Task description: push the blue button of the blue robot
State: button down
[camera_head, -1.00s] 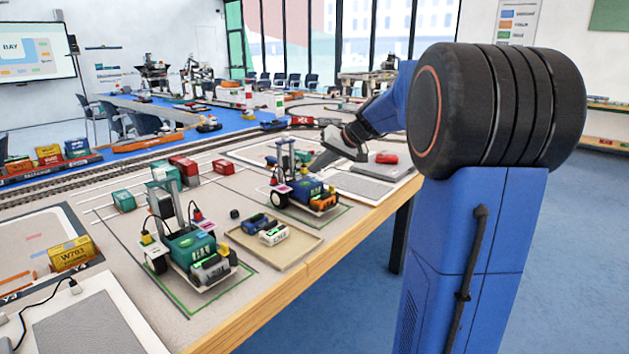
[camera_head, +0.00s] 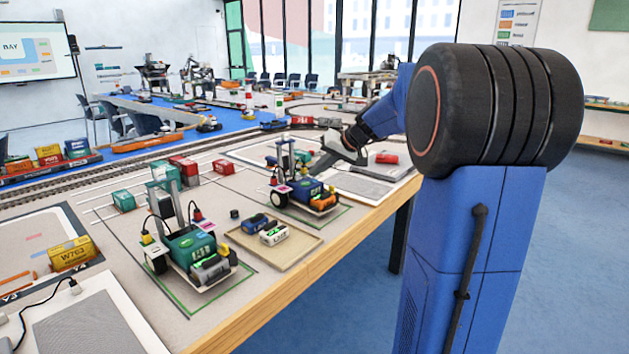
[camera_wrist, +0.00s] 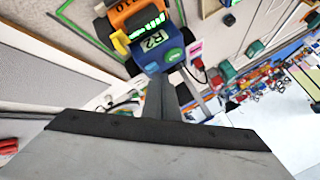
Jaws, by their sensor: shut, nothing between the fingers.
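The blue robot (camera_head: 307,189) stands on its green-outlined pad, with an orange battery block (camera_head: 323,201) at its front and a mast behind. In the wrist view its blue body (camera_wrist: 152,58) carries an "R2" label, a yellow piece and a round green button (camera_wrist: 174,56). I cannot make out a blue button. My gripper (camera_head: 314,171) is shut and empty, reaching in from the right just behind the blue robot. In the wrist view the shut fingers (camera_wrist: 160,80) point at the body's edge near the green button; I cannot tell whether they touch it.
A similar green robot (camera_head: 190,245) stands nearer, at left. A tray (camera_head: 262,262) with blue and white blocks lies between the two. A red block (camera_head: 387,158) lies right of my gripper. The wooden table edge (camera_head: 300,272) runs along the front.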

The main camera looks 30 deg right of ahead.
jog(key=shift+f, duration=0.3)
jog(key=shift+r, duration=0.15)
dwell(0.4)
jog(key=shift+r, duration=0.75)
jog(key=shift+r, duration=3)
